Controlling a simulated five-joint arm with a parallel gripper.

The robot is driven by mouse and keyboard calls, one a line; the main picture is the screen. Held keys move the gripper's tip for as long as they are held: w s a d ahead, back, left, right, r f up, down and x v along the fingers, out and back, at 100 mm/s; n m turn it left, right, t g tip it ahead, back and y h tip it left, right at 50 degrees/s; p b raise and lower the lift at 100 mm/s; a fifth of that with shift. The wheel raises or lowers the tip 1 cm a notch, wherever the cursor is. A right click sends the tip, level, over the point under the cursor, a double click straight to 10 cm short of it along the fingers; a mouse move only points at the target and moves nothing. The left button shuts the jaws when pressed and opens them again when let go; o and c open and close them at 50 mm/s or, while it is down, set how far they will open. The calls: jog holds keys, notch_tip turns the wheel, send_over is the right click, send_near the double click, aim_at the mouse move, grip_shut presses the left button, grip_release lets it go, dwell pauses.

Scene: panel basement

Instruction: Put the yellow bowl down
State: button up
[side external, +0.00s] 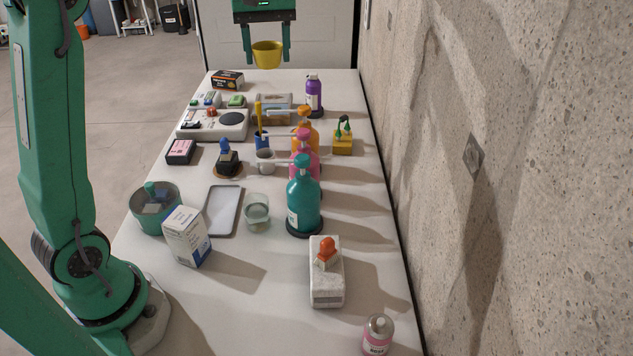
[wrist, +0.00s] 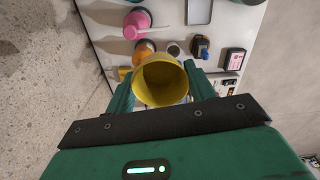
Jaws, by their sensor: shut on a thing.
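The yellow bowl (side external: 267,54) is held in the air between the two fingers of my gripper (side external: 267,50), above the far end of the white table. It hangs apart from the table and looks roughly upright in the side view. In the wrist view the yellow bowl (wrist: 160,81) sits between the green fingers of my gripper (wrist: 160,88), with its open inside facing the camera. It looks empty. My gripper is shut on it.
The table (side external: 262,307) is crowded. A black-and-orange box (side external: 227,80), a purple bottle (side external: 313,95) and a white device (side external: 213,125) stand near its far end. Pump bottles, including a teal one (side external: 303,203), line the middle. A concrete wall (side external: 520,180) runs along the right.

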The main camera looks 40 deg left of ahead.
jog(key=w+d+m, duration=0.2)
jog(key=w+d, duration=0.1)
jog(key=d, duration=2)
notch_tip(320, 180, down, 22)
jog(key=shift+w, duration=0.15)
send_over(347, 198)
notch_tip(347, 198, down, 7)
jog(key=shift+w+r, duration=0.1)
jog(key=shift+w, duration=0.05)
jog(key=shift+f, duration=2.05)
jog(key=shift+f, duration=0.1)
